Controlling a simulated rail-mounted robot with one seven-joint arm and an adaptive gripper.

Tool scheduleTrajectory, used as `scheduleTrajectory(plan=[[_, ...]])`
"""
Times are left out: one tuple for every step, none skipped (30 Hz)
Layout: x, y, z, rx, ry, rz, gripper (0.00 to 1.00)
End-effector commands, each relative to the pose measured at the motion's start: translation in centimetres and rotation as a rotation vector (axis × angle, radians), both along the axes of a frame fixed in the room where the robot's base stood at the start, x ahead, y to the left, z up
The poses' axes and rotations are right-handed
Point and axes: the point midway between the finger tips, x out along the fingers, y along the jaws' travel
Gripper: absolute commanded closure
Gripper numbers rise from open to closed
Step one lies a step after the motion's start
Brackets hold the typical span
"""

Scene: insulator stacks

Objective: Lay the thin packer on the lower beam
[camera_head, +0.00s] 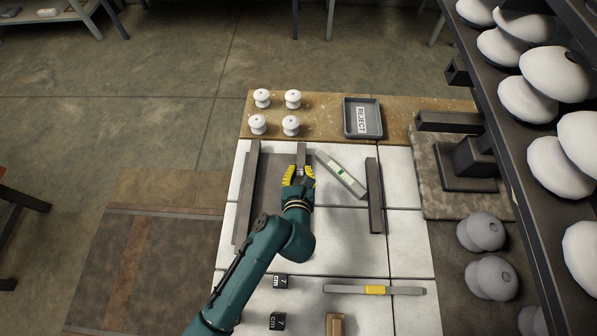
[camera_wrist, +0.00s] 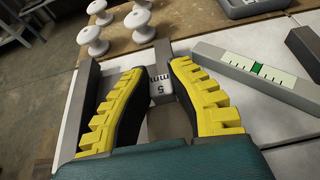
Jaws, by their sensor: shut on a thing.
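My gripper (camera_head: 299,174) has its yellow fingers closed on a small light-grey packer (camera_wrist: 161,86) marked "5 mm". In the wrist view the packer sits between the fingertips; my gripper hides it in the head view. A short grey bar (camera_head: 301,151) runs away just beyond the fingertips, and it also shows in the wrist view (camera_wrist: 163,53). Whether the packer touches this bar, I cannot tell. A long grey beam (camera_head: 247,190) lies to the left of my gripper, and a dark beam (camera_head: 374,196) lies to the right. Which beam is lower is not clear.
A spirit level (camera_head: 341,175) lies slanted right of my gripper. Several white insulators (camera_head: 291,125) and a reject tray (camera_head: 376,118) stand behind. Marked dark blocks (camera_head: 281,282) and a grey bar with a yellow middle (camera_head: 374,290) lie in front. A rack of insulators (camera_head: 555,75) stands right.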

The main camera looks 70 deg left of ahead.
Motion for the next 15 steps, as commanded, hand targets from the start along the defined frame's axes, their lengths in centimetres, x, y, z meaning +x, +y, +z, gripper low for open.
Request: scheduleTrajectory(plan=[[0.1, 0.0, -1.1, 0.001, 0.001, 0.000, 1.00], [0.0, 0.0, -1.7, 0.000, 0.001, 0.000, 1.00], [0.0, 0.0, -2.6, 0.000, 0.002, -0.001, 1.00], [0.0, 0.0, -3.3, 0.000, 0.001, -0.002, 1.00], [0.1, 0.0, -3.8, 0.000, 0.001, -0.001, 1.00], [0.1, 0.0, -4.3, 0.000, 0.000, -0.001, 1.00], [0.1, 0.0, -4.5, 0.001, 0.000, -0.001, 1.00], [0.1, 0.0, -4.5, 0.002, -0.001, -0.001, 1.00], [0.1, 0.0, -4.4, 0.002, -0.001, -0.001, 1.00], [0.1, 0.0, -4.3, 0.002, -0.001, -0.001, 1.00], [0.1, 0.0, -4.3, 0.002, -0.001, -0.001, 1.00], [0.1, 0.0, -4.3, 0.002, -0.001, -0.001, 1.00], [0.1, 0.0, -4.3, 0.002, -0.001, -0.001, 1.00], [0.0, 0.0, -4.3, 0.001, -0.001, -0.001, 1.00], [0.0, 0.0, -4.4, 0.001, 0.001, 0.000, 1.00]])
